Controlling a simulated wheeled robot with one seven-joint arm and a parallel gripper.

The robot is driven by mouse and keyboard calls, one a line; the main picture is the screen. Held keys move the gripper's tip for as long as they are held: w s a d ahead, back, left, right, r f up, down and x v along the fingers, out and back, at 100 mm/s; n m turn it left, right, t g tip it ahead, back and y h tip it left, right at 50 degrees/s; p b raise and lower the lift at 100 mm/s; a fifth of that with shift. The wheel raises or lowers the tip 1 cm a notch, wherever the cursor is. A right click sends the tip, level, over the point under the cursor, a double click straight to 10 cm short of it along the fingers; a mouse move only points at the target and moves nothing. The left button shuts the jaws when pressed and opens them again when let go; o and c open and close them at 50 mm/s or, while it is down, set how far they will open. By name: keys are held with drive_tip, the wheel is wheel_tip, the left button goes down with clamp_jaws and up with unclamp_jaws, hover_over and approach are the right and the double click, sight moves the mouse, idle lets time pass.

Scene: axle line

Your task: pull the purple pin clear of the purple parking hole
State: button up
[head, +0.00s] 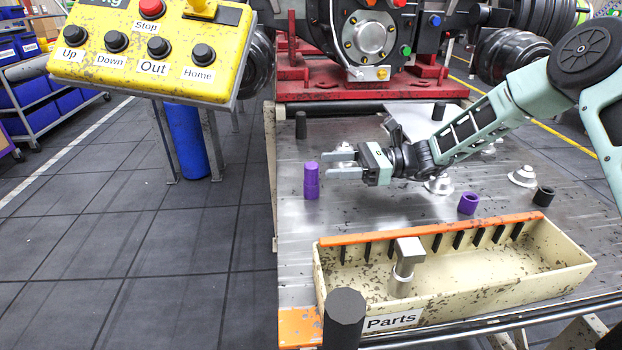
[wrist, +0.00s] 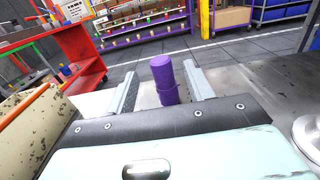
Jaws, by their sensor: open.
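The purple pin (head: 311,168) stands upright near the left edge of the metal table. Its lower part is a slightly wider purple collar (head: 311,191), which looks like the parking hole around it. My gripper (head: 331,163) is open and empty, level, just right of the pin in the head view with its fingers pointing at it. In the wrist view the pin (wrist: 162,72) shows between the two fingertips (wrist: 160,70), and the fingers do not touch it. A separate purple ring (head: 468,203) with an open top sits further right.
A cream parts bin (head: 470,285) with an orange rim stands at the front, with a metal part (head: 407,262) in it. A black ring (head: 543,196), black pegs (head: 300,124) and metal domes (head: 523,176) are on the table. A yellow button box (head: 150,50) hangs at upper left.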

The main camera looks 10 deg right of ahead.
sight(311, 164)
drive_tip(key=shift+a+b, duration=0.35)
drive_tip(key=shift+a, duration=2.45)
drive_tip(key=c, duration=1.1)
